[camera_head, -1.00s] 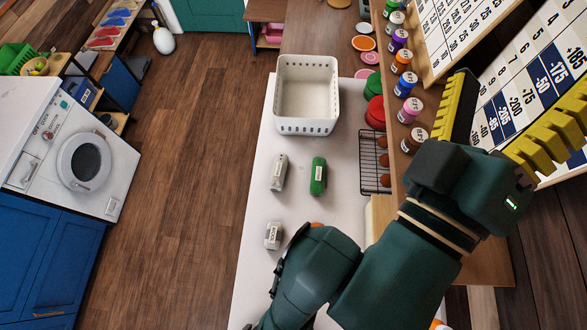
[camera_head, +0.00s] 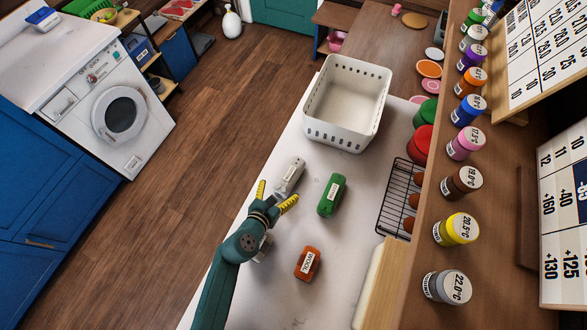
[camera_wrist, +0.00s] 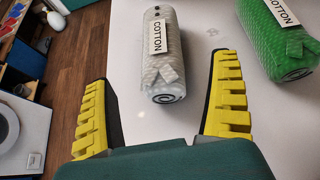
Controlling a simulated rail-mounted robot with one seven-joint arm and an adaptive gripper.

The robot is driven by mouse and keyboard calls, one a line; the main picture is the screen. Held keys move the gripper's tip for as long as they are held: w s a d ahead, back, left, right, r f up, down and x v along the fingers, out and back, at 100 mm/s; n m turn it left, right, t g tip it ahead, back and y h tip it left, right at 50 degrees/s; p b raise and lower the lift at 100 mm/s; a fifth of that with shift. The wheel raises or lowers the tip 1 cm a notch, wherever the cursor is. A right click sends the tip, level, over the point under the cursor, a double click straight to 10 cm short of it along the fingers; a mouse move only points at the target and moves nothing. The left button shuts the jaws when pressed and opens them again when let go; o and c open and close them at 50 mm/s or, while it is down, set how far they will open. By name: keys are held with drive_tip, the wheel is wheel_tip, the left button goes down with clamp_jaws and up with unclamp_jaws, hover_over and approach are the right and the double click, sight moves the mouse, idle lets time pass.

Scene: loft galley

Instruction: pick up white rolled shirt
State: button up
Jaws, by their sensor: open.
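The white rolled shirt (camera_head: 291,174) lies on the pale counter, a light grey-white roll. In the wrist view, the roll (camera_wrist: 167,70) shows a COTTON tag, and its near end lies between the fingers' lines. My gripper (camera_head: 276,197) is open and empty, its yellow-padded fingers pointing at the roll's near end. I cannot tell whether they touch it; no grip shows. A second white roll (camera_head: 265,249) is mostly hidden behind my gripper.
A green roll (camera_head: 332,195) lies right of the white one, and an orange roll (camera_head: 307,263) nearer. A white basket (camera_head: 347,103) stands beyond them. A black wire rack (camera_head: 402,197) and a shelf of labelled jars (camera_head: 458,229) border the right side.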

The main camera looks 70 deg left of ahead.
sight(287, 180)
drive_tip(key=b+x, duration=0.4)
drive_tip(key=x, duration=0.4)
drive_tip(key=shift+w+a+f, duration=0.15)
drive_tip(key=shift+w+a, duration=0.05)
drive_tip(key=shift+w, duration=0.05)
drive_tip(key=shift+w+a, duration=0.25)
drive_tip(key=shift+w, duration=0.05)
drive_tip(key=shift+c, duration=0.3)
drive_tip(key=c, duration=1.3)
